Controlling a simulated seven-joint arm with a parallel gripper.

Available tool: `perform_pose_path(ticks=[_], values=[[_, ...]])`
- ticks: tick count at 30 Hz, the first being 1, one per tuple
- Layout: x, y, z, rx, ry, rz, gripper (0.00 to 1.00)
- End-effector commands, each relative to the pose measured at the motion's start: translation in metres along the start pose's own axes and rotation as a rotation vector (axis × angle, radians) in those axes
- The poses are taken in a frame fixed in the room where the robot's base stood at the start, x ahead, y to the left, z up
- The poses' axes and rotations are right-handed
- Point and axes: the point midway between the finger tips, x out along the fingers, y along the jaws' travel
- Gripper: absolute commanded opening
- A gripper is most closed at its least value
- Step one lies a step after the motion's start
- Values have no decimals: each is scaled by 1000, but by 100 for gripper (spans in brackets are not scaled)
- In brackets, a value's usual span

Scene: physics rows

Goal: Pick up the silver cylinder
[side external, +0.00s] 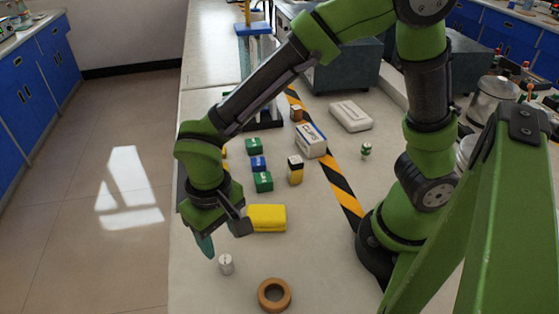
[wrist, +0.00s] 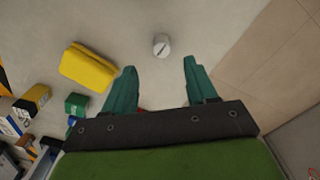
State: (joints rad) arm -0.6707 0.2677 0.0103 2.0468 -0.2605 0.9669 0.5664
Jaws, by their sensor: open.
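The silver cylinder (side external: 226,264) stands upright on the light tabletop near its left edge in the side view. In the wrist view the silver cylinder (wrist: 161,45) shows its round top with a dark mark, ahead of the gap between my fingers. My gripper (side external: 224,240) is above the table, just above and behind the cylinder in the side view. In the wrist view my gripper (wrist: 160,72) has its two teal fingers spread apart with nothing between them. The cylinder appears apart from both fingers.
A yellow block (side external: 266,218) lies close by; it also shows in the wrist view (wrist: 88,66). A brown tape ring (side external: 274,294) lies right of the cylinder. Several small boxes, including a green one (side external: 263,181), stand farther back. The table's left edge is near.

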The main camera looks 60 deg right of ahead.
Motion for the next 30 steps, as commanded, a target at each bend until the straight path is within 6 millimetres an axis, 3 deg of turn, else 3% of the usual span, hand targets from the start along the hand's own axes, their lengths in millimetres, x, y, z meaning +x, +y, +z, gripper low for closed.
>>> perform_pose_path(ticks=[3, 10, 18, 27, 30], values=[[19, 0, 0, -1, -2, 2, 57], [35, 0, 0, -1, -1, 1, 57], [73, -2, 2, -1, -2, 2, 57], [80, -3, 1, 0, 1, -1, 57], [79, -3, 1, -1, 1, -1, 45]])
